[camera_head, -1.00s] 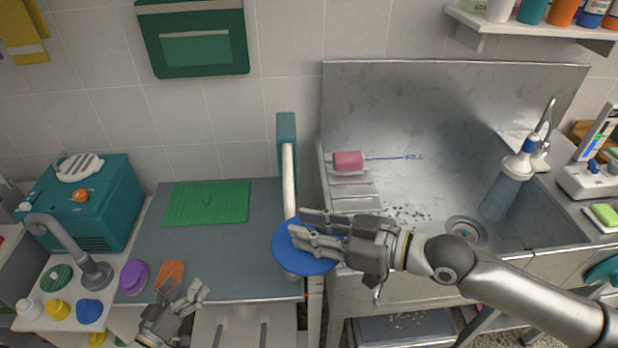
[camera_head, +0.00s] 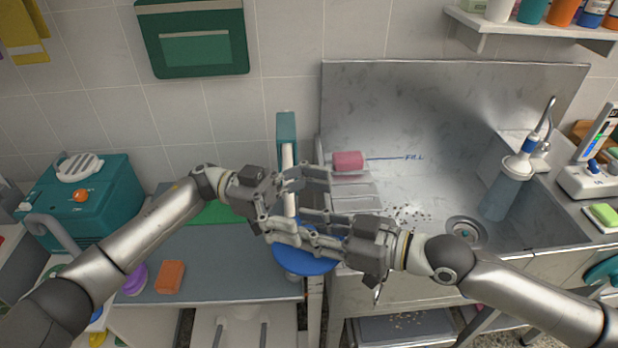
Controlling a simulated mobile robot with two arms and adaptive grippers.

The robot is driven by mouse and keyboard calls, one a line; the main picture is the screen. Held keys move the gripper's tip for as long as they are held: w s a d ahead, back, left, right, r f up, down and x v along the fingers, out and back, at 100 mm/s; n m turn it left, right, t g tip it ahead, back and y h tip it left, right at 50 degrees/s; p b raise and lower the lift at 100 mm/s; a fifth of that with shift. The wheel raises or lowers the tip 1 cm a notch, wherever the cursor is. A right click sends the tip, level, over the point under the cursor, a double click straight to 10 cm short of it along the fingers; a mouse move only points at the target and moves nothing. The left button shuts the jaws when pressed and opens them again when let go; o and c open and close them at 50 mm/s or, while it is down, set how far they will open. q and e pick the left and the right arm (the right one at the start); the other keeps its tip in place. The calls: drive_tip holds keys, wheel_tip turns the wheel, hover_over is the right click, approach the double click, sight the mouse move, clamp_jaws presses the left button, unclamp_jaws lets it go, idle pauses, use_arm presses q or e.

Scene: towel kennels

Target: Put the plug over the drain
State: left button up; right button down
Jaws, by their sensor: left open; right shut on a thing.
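A flat blue disc (camera_head: 308,265), which looks like the plug, is at the counter's right end. My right gripper (camera_head: 298,228) is shut on it, with its fingers lying across the disc and hiding part of it. My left gripper (camera_head: 308,205) is open, with its fingers spread close to the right gripper's fingers; they overlap in the picture, and I cannot tell whether they touch. The round drain (camera_head: 466,232) is in the floor of the steel sink (camera_head: 400,120), to the right, with nothing over it.
A post with a teal top (camera_head: 286,128) stands behind the grippers. A pink roller (camera_head: 348,161) lies at the sink's left side, and dark crumbs (camera_head: 410,214) lie on the sink floor. An orange block (camera_head: 170,277) lies on the counter.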

sight(296, 261)
use_arm(q)
drive_tip(key=s+d+r+m+t+y, duration=0.2)
drive_tip(key=s+d+m+t+y, duration=0.15)
drive_tip(key=y, duration=0.95)
drive_tip(key=w+a+r+n+t+y, duration=0.1)
drive_tip(key=w+a+r+t+y, duration=0.25)
drive_tip(key=t+y, duration=0.2)
drive_tip(key=shift+h, duration=0.35)
wheel_tip(296, 261, down, 12)
drive_tip(key=shift+s+f, duration=0.1)
drive_tip(key=shift+f, duration=0.05)
drive_tip(key=shift+a, duration=0.1)
drive_tip(key=c, duration=1.3)
drive_tip(key=o, duration=1.3)
